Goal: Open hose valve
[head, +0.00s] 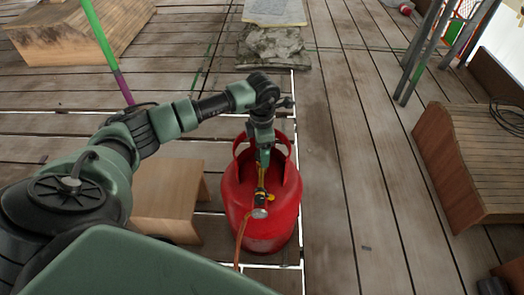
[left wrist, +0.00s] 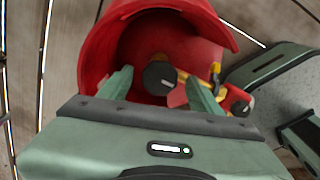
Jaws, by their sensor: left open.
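A red gas cylinder (head: 236,205) with a raised collar stands upright on the plank floor; its red collar (left wrist: 95,50) fills the upper part of the left wrist view. Inside the collar is a round black knob (left wrist: 160,76). A red fitting with yellow parts (left wrist: 216,72) sits right of the knob; the yellow piece (head: 262,195) also shows in the head view, with an orange hose (head: 240,240) running down from there. My left gripper (head: 264,158) points down into the collar. In the wrist view its open fingers (left wrist: 160,92) are on either side of the knob; contact cannot be told.
A wooden box-like piece (head: 165,190) stands close left of the cylinder. A grey, rough stack (head: 272,48) lies behind it. A wooden block (head: 465,165) and metal poles (head: 425,50) are at the right. The planks (head: 345,170) right of the cylinder are clear.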

